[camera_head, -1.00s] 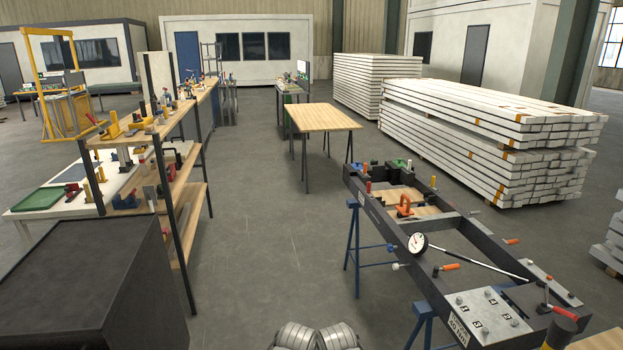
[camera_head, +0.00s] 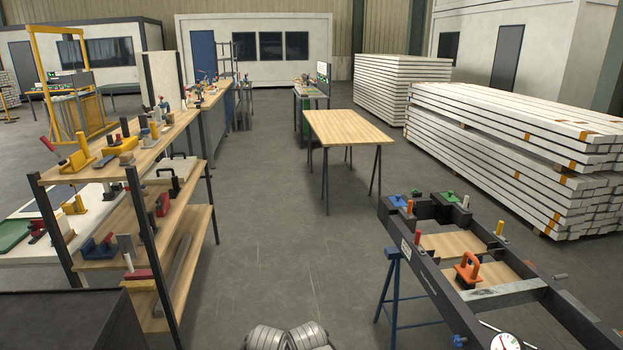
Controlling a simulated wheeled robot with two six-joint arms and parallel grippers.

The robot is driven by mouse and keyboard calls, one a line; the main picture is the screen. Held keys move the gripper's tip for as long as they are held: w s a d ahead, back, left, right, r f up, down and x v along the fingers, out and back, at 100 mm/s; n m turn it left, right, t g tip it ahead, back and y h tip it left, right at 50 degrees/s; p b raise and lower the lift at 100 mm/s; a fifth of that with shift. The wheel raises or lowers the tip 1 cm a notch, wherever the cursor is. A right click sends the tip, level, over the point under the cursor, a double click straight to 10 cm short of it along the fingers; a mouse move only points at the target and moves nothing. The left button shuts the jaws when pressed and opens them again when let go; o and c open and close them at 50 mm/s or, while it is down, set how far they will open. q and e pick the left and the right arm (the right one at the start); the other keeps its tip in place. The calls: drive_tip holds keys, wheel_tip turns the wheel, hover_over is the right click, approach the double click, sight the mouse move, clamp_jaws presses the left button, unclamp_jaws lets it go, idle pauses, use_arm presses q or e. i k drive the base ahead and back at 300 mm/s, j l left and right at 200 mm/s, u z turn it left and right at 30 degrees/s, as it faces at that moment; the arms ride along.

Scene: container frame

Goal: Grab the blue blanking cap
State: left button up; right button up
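A small blue piece (camera_head: 397,201), possibly the blue blanking cap, sits at the far left corner of the dark container frame (camera_head: 437,272) at the right. It is too small to make out its shape. A green piece (camera_head: 449,197) sits near it at the same far end. Another blue part (camera_head: 459,341) is on the frame's near left side, at the bottom edge. Neither of my grippers is in view. Grey rounded metal parts at the bottom middle appear to be mine.
The frame stands on blue trestles (camera_head: 392,290), with an orange-handled tool (camera_head: 468,269) in it. A wooden table (camera_head: 348,128) stands ahead. A tool shelf (camera_head: 150,245) and dark box (camera_head: 75,322) are at the left. The floor between shelf and frame is clear.

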sight(396, 201)
drive_tip(key=i+j+z, duration=0.1)
drive_tip(key=i+z, duration=0.3)
drive_tip(key=i+j+z, duration=0.25)
drive_tip(key=i+z, duration=0.15)
drive_tip(key=i+j+z, duration=0.95)
drive_tip(key=j+z, duration=0.15)
drive_tip(key=j, duration=0.7)
drive_tip(key=j+z, duration=0.35)
drive_tip(key=j, duration=0.65)
drive_tip(key=i, duration=0.5)
